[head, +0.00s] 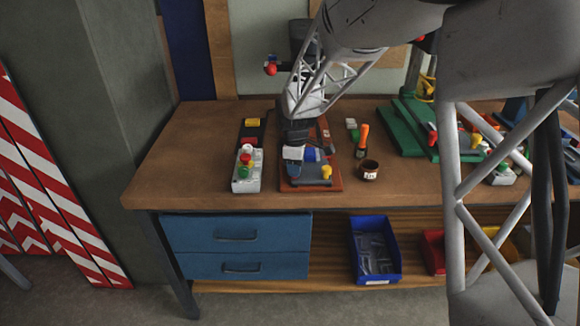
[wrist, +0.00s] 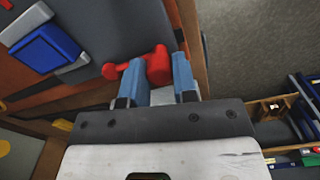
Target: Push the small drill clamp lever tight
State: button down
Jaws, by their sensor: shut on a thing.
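The smaller drill stands on a red-brown base (head: 333,184) on the workbench, with a red ball handle (head: 270,69) up at its head. A blue block (head: 312,155) and a yellow knob (head: 326,172) are on its grey table. My gripper (head: 293,158) is low over the left part of this base. In the wrist view, the blue fingers of my gripper (wrist: 160,68) are shut on a red lever (wrist: 158,66) at the edge of the grey drill table (wrist: 110,28). The lever is hidden behind my gripper in the head view. I cannot tell how tight it is.
A control box (head: 246,172) with coloured buttons stands left of the base. A brown cup (head: 368,170) and an orange-handled tool (head: 363,140) stand close on the right. A larger green-based machine (head: 400,130) is further right. The bench's left front (head: 175,180) is clear.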

jog(key=shift+d+n, duration=0.4)
jog(key=shift+n, duration=0.3)
jog(key=c, duration=0.9)
grip_release()
jog(key=shift+r, duration=0.1)
jog(key=shift+r, duration=3.8)
